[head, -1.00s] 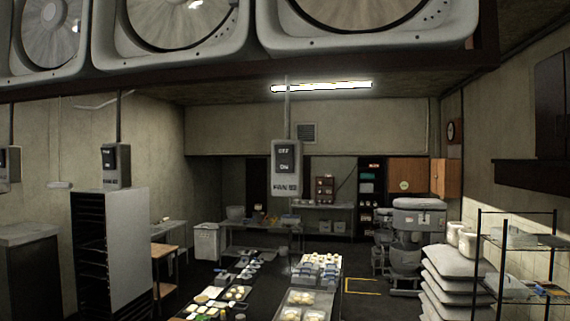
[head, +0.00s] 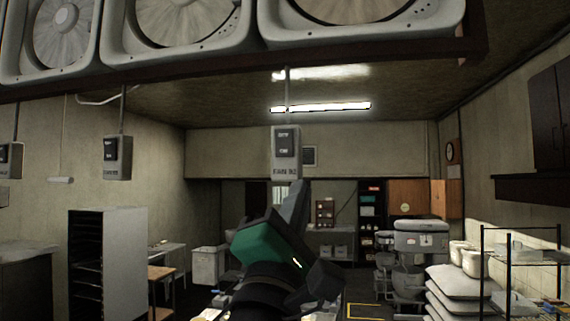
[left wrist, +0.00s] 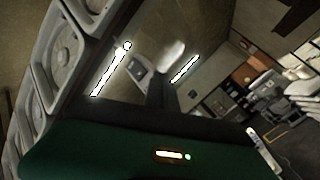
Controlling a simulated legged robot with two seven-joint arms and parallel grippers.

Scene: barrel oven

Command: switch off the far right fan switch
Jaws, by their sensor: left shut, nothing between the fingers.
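The far right fan switch is a grey box (head: 286,168) hanging on a thin pole in the middle of the head view. It has a dark rocker (head: 286,142) with small lettering and a label below; which end is pressed in cannot be made out. My left gripper (head: 298,190), green and dark grey, points up just below the box, its fingers together and empty. Its tips overlap the box's lower edge in the picture; whether they touch is unclear. In the left wrist view the dark fingers (left wrist: 158,88) reach toward a grey box. My right gripper is not in view.
Another switch box (head: 117,157) hangs to the left, and a further one (head: 10,160) at the left edge. Large fans (head: 170,20) line the top. A tall rack (head: 120,262) stands at lower left, a wire shelf (head: 525,262) at lower right.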

